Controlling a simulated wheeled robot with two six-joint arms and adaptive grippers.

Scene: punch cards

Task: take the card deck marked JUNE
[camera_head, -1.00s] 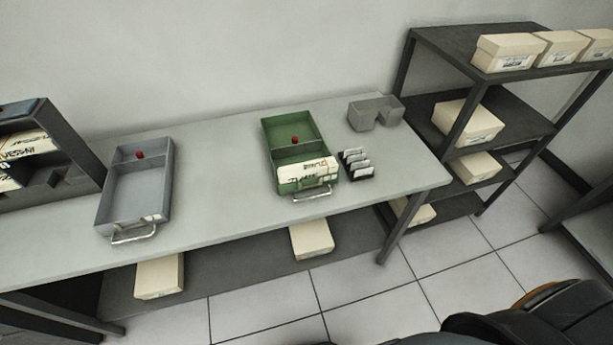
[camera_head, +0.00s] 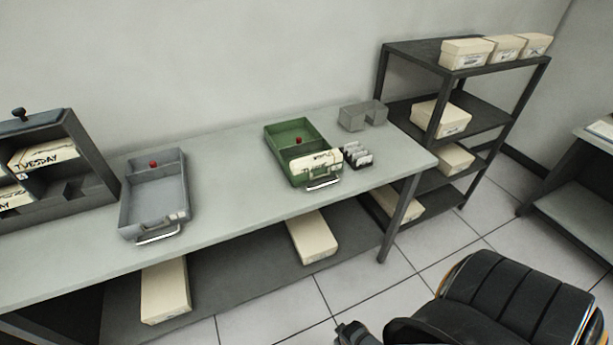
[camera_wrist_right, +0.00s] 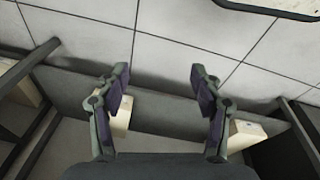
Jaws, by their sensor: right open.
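A green tray (camera_head: 273,134) with a metal handle stands on the table (camera_head: 235,190). Cream card decks (camera_head: 312,165) with dark handwriting lie in its front part; the writing is too small to read surely as JUNE. My right gripper (camera_wrist_right: 158,84) shows in the right wrist view, open with nothing between its fingers. Floor tiles and a shelf edge show beyond it, away from the decks. My left gripper is not in view.
A grey tray (camera_head: 127,207) stands empty on the table. A dark rack (camera_head: 80,160) at left holds a deck marked TUESDAY (camera_head: 45,155). A black padded object (camera_head: 510,300) fills the lower right.

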